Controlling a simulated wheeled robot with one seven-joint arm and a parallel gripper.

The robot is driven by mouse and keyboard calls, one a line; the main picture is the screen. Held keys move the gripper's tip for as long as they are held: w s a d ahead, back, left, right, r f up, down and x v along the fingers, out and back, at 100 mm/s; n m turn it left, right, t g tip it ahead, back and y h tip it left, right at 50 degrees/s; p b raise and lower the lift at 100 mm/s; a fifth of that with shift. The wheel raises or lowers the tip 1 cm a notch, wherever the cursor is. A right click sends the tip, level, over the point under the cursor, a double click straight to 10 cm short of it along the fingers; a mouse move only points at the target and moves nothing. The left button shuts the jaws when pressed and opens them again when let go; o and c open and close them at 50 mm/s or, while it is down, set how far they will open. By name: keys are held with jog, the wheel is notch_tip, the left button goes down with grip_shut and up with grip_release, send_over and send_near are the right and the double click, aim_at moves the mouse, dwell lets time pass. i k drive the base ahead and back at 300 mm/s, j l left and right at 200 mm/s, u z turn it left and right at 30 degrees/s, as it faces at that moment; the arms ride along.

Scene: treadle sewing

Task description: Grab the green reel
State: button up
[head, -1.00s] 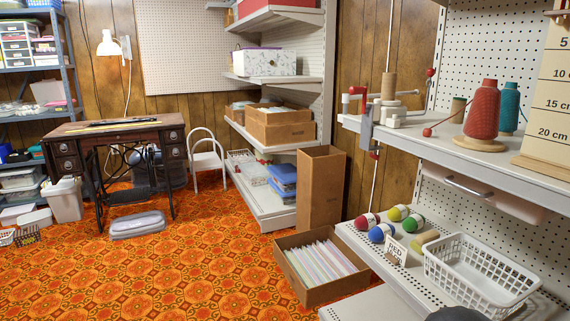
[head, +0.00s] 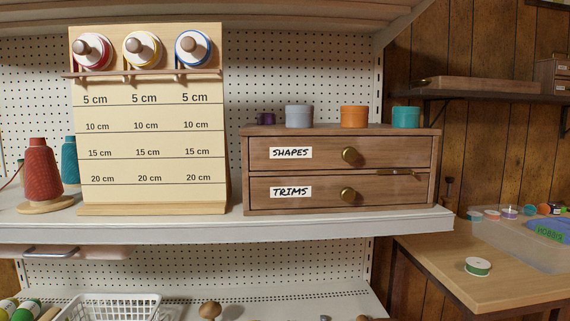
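A small reel with a green side and a white top (head: 478,266) sits on the wooden table (head: 505,292) at the lower right of the head view. It lies flat, in front of a clear tray. Nothing touches it that I can see. My gripper is not in view.
A shelf (head: 340,222) holds a wooden drawer unit (head: 340,170) labelled SHAPES and TRIMS, a measuring board (head: 150,130) with ribbon reels, and a red thread cone (head: 42,172). A clear tray (head: 500,235) with small coloured items stands behind the reel. The front of the table is clear.

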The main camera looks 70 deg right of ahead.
aim_at(476, 266)
jog(key=z, duration=3.85)
